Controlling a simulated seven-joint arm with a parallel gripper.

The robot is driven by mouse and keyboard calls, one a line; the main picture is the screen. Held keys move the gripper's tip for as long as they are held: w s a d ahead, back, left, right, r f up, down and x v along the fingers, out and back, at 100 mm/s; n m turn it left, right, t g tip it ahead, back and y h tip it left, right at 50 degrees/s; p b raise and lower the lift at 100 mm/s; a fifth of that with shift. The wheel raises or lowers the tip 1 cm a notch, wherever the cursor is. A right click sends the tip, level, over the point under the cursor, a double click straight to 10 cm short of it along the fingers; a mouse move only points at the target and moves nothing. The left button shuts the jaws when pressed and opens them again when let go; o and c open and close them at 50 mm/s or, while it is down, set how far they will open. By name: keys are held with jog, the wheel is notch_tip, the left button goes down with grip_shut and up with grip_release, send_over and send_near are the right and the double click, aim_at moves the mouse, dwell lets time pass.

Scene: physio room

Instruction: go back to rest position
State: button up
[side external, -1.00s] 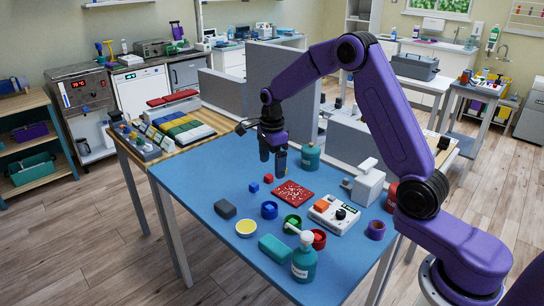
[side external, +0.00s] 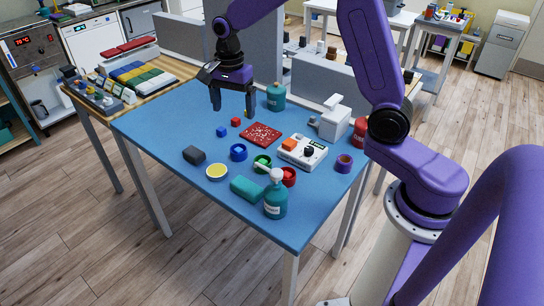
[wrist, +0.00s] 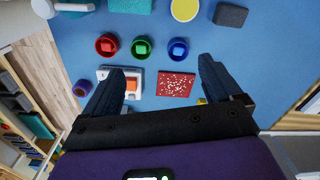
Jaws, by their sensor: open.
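My gripper (side external: 233,112) is open and empty. It points down above the back part of the blue table (side external: 150,122), behind a small red cube (side external: 235,122) and a blue cube (side external: 221,131). In the wrist view its two fingers (wrist: 158,75) are spread wide with nothing held between them. The red speckled mat (side external: 260,134) lies in front of it and shows between the fingers in the wrist view (wrist: 176,84). A small yellow thing (wrist: 202,101) shows beside the right finger there; I cannot tell what it is.
Blue (side external: 238,152), green (side external: 262,163) and red (side external: 288,176) cups stand in a row. A teal bottle (side external: 275,97), white device (side external: 334,122), control box (side external: 302,152) and pump bottle (side external: 275,199) stand around. A grey partition (side external: 258,60) rises behind my gripper.

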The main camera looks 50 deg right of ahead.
jog(key=s+a+r+n, duration=0.2)
jog(key=s+a+n, duration=0.1)
jog(key=s+n, duration=0.7)
jog(key=s+a+r+n, duration=0.1)
jog(key=s+a+n, duration=0.1)
jog(key=s+n, duration=0.8)
jog(key=s+d+n, duration=0.3)
jog(key=s+n, duration=0.4)
jog(key=s, duration=0.6)
jog(key=shift+f, duration=0.25)
